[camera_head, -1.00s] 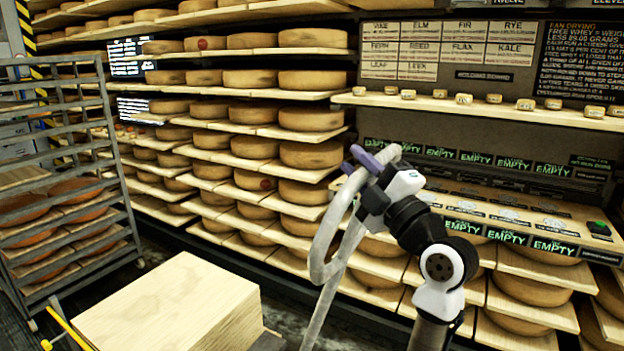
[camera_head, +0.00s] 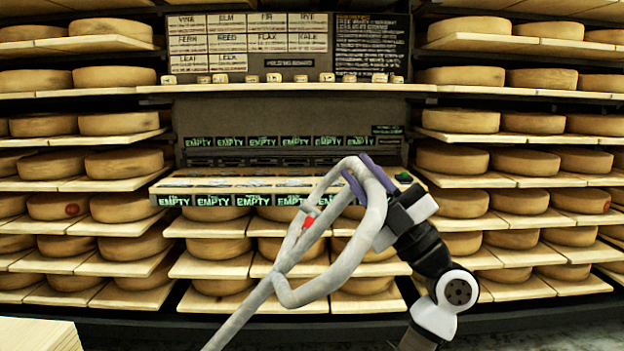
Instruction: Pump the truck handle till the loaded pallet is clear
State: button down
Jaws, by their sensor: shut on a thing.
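The truck handle (camera_head: 375,222) is a grey looped bar with a small red lever (camera_head: 307,222) inside the loop. Its shaft runs down and to the left, out of the picture. My gripper (camera_head: 362,178), with purple fingers, is shut on the upper right part of the loop. The handle stands tilted, its top leaning right. A pale wooden block (camera_head: 38,335), perhaps part of the load, shows only at the bottom left corner. The pallet and the truck's forks are out of view.
Shelves of cheese wheels (camera_head: 120,206) stand behind on both sides. A holding board (camera_head: 250,45) hangs in the middle above a narrow ledge (camera_head: 300,88) with several small pieces. Below it is a counter (camera_head: 165,184) with several EMPTY labels. Dark floor shows at the bottom right.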

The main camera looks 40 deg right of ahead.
jog(key=s+d+f+m+t+b, duration=0.1)
jog(key=s+d+f+b, duration=0.1)
jog(key=s+d+f, duration=0.1)
jog(key=shift+d+f+h+b, duration=0.3)
jog(key=shift+d+f+b, duration=0.1)
jog(key=shift+d+f, duration=0.35)
jog(key=c, duration=1.2)
grip_release()
jog(key=v, duration=1.4)
jog(key=shift+b, duration=0.45)
jog(key=shift+r, duration=0.1)
